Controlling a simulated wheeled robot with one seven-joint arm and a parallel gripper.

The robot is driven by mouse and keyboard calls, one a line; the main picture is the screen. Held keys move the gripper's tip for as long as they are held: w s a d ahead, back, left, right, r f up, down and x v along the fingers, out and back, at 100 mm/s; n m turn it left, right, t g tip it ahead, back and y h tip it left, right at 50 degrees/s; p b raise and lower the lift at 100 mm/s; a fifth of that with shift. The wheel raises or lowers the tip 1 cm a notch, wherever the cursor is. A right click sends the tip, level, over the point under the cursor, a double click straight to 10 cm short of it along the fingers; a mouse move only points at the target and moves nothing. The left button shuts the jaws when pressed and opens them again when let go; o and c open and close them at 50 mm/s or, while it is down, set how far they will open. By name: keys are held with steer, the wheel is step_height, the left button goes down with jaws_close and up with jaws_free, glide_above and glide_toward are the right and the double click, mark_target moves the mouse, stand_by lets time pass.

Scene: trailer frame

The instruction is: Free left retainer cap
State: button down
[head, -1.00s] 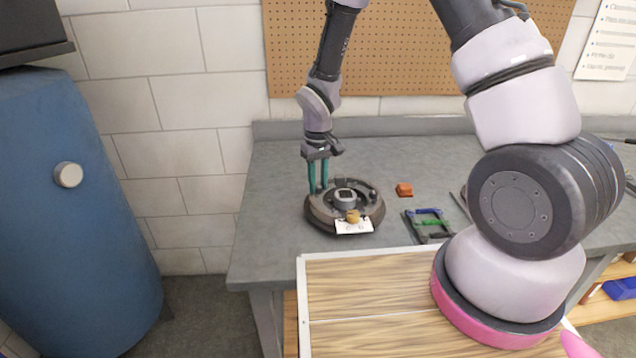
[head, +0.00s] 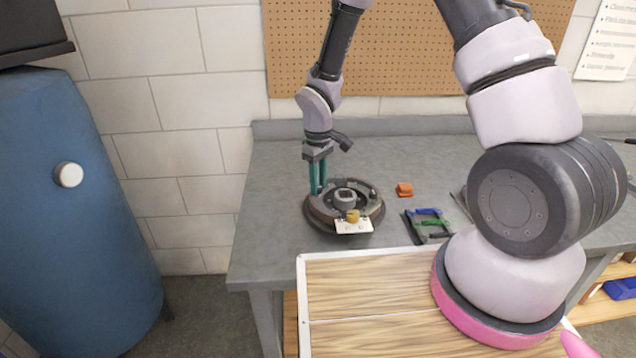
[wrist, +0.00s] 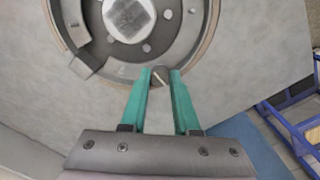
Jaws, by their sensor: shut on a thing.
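A round dark hub assembly (head: 318,221) lies on the grey bench, with a light square-topped piece (head: 345,199) at its centre. A small round grey cap (wrist: 160,76) with a pale slot line sits at the hub's rim in the wrist view. I take it for the left retainer cap. My gripper (head: 318,191) points down at the left side of the hub. In the wrist view its teal fingers (wrist: 161,80) are shut on the cap, one on each side. The fingers hide the cap in the head view. I cannot tell whether the cap is still seated.
A white tag (head: 354,227) with a brass-coloured knob (head: 353,215) is at the hub's front. An orange block (head: 404,189) and a dark frame with blue and green parts (head: 428,224) lie to the right. The bench (head: 262,225) left of the hub is clear.

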steer(key=shift+w, duration=0.1)
steer(key=c, duration=0.6)
jaws_free()
steer(key=shift+c, duration=0.2)
step_height(320, 180, up, 11)
